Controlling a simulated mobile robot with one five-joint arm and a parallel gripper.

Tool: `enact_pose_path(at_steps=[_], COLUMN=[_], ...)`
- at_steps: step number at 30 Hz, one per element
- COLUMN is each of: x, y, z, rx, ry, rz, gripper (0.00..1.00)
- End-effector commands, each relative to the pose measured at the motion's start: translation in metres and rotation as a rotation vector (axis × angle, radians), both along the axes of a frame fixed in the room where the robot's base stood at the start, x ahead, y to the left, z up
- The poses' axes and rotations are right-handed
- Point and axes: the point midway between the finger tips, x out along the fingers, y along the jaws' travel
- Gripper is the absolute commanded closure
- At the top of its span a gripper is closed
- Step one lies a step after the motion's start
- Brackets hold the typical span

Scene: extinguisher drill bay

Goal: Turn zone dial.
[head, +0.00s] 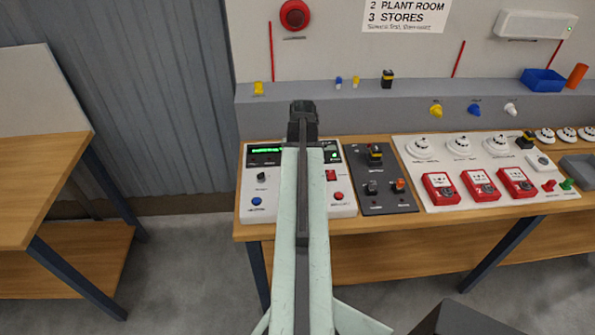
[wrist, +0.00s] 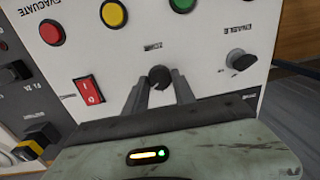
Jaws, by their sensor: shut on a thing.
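The zone dial (wrist: 158,77) is a small dark round knob on a white control panel (head: 248,185), under an upside-down label in the wrist view. My gripper (wrist: 158,86) has one grey finger on each side of it and is shut on it. Where the dial points is too small to tell. In the head view my arm hides the dial, and the dark wrist end (head: 303,112) shows above the panel's back edge.
Close by are a red rocker switch (wrist: 88,91), a grey knob (wrist: 238,61) and red (wrist: 51,32), yellow (wrist: 113,14) and green (wrist: 181,5) buttons. A dark switch panel (head: 372,200) and a white detector board (head: 450,185) stand to the right on the bench.

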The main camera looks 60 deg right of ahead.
Motion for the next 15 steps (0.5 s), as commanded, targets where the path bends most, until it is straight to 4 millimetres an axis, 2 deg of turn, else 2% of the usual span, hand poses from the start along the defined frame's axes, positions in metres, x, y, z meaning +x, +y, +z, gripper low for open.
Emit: enact_pose_path(at_steps=[6, 15], x=[-0.0017, -0.0017], y=[-0.0002, 0.0000], z=[-0.0004, -0.0004], rx=[0.000, 0.000], ry=[0.005, 0.006], rz=[0.107, 0.171], gripper=[1.00, 1.00])
